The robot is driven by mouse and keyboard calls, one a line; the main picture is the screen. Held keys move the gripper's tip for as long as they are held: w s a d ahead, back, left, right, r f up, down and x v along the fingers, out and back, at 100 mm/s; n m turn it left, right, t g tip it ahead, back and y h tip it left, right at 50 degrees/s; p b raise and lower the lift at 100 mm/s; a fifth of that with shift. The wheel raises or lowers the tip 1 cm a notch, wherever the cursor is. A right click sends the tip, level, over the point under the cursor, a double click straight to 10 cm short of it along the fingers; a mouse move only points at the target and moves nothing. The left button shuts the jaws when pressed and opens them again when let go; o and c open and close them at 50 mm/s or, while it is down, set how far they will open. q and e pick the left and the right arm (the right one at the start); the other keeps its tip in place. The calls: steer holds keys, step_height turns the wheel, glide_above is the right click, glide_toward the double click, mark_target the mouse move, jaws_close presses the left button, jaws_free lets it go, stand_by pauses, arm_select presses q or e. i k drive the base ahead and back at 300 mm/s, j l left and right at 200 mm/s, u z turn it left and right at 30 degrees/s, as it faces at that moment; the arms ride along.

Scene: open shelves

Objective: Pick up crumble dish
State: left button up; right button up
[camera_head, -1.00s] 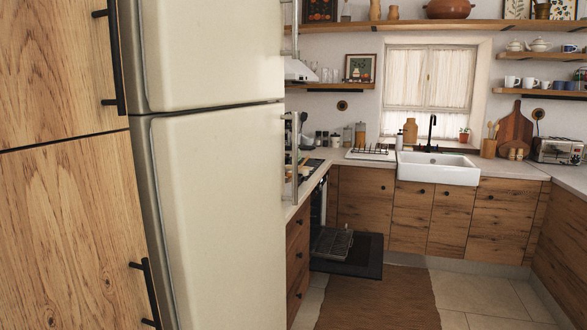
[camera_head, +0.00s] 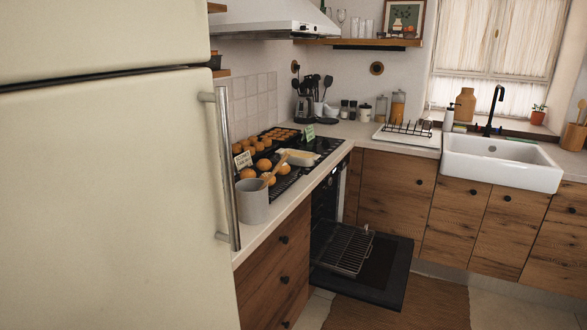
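A white oval dish with a pale yellow filling, which looks like the crumble dish (camera_head: 297,160), sits on the black stovetop beside the range's front edge. A wooden spoon handle slants close to it, and I cannot tell whether they touch. A small green card (camera_head: 308,132) stands behind the dish. Neither of my grippers is in view.
The cream fridge (camera_head: 110,200) with its metal handle (camera_head: 229,170) fills the left. A grey pot (camera_head: 253,201) and several orange-brown round items (camera_head: 264,165) crowd the counter and stove. The oven door (camera_head: 377,275) hangs open low, with a rack (camera_head: 344,250) out. A rug (camera_head: 440,305) covers the floor.

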mark_target(306, 159)
steer(key=i+l+u, duration=0.1)
steer(key=i+l, duration=0.65)
steer(key=i, duration=0.15)
steer(key=i+l+z, duration=0.1)
steer(key=i+l, duration=0.15)
steer(key=i, duration=0.15)
steer(key=i+l+z, duration=0.1)
steer(key=i+l, duration=0.15)
steer(key=i, duration=0.1)
